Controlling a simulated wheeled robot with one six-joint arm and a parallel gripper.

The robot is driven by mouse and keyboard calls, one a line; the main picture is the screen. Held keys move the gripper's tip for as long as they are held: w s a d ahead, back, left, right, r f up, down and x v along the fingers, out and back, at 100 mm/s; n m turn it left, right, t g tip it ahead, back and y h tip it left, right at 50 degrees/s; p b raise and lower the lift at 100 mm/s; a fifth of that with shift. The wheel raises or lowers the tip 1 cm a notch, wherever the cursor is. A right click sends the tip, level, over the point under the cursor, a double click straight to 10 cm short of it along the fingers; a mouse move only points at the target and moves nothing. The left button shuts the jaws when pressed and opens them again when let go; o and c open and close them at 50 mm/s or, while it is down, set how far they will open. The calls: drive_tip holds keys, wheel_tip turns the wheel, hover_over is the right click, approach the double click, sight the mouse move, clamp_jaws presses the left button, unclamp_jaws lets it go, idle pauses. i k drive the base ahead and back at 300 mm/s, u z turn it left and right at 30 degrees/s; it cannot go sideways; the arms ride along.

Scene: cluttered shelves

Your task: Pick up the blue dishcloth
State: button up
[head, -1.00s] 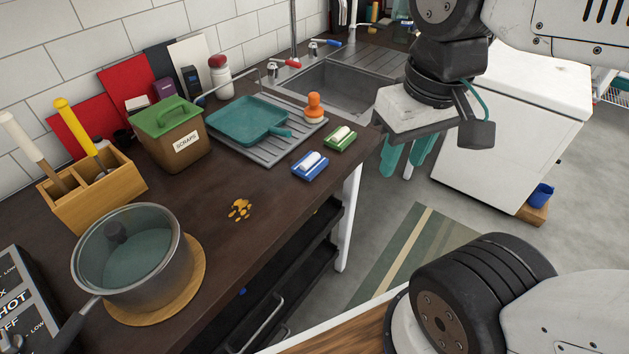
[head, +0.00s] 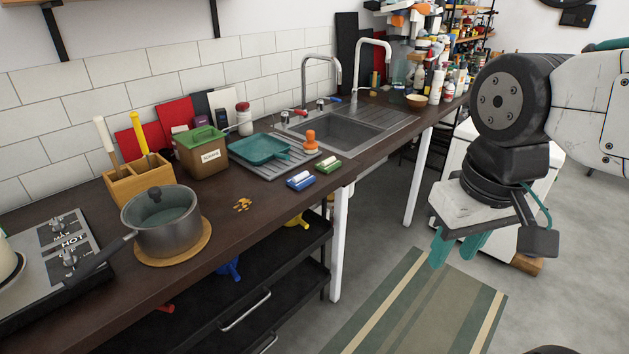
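A small blue item with a white roll-shaped top (head: 301,180) lies near the counter's front edge, left of a similar green one (head: 328,165). It may be the blue dishcloth; it is too small to tell for sure. My gripper (head: 457,249) hangs at the right, over the floor and well apart from the blue item. Its two teal fingers point down with a gap between them, and it looks open and empty.
The dark counter (head: 215,240) holds a lidded pot (head: 165,222), a scraps bin (head: 203,155), a teal pan (head: 258,149) and an orange-handled brush (head: 310,142). Orange crumbs (head: 242,204) lie near the edge. The floor below my gripper has a striped mat (head: 410,305).

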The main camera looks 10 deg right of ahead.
sight(304, 179)
drive_tip(key=z, duration=0.5)
drive_tip(key=i, duration=1.3)
drive_tip(key=u, duration=0.45)
